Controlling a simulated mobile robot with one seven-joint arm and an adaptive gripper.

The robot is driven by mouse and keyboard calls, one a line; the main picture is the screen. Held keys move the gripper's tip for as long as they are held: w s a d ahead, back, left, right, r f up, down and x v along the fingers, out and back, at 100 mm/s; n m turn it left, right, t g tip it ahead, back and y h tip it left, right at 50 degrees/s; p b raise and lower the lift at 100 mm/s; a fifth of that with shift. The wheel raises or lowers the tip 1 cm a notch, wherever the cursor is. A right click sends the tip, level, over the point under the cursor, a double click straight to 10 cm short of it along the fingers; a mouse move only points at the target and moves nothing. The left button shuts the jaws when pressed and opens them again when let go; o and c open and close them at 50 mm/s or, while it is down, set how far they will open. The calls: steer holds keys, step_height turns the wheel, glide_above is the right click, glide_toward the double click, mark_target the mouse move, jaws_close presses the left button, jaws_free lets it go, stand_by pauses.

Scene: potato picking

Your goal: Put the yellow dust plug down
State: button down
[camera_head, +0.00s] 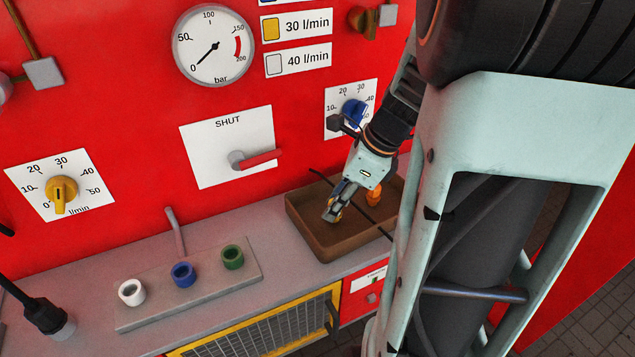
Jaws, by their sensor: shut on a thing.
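My gripper (333,212) points down over the brown tray (326,249) on the grey ledge. Its fingers are closed on the yellow dust plug (337,215), of which only a small yellow bit shows between the fingertips. I cannot tell whether the plug touches the tray floor. An orange thing (374,193) shows in the tray just right of the fingers. My arm covers the right end of the tray.
A grey block with white (131,292), blue (183,274) and green (232,257) ring-shaped caps lies left of the tray. The red wall behind carries a red lever (262,158), a yellow knob (61,192), a blue knob (354,112) and a gauge (213,46). A black connector (47,316) is at lower left.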

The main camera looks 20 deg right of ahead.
steer(key=shift+f, duration=0.2)
steer(key=c, duration=1.7)
jaws_free()
steer(key=shift+d+r, duration=0.15)
steer(key=shift+r, duration=0.45)
steer(key=p+v, duration=0.1)
steer(key=v, duration=1)
steer(key=shift+s+r, duration=0.1)
steer(key=shift+s, duration=0.05)
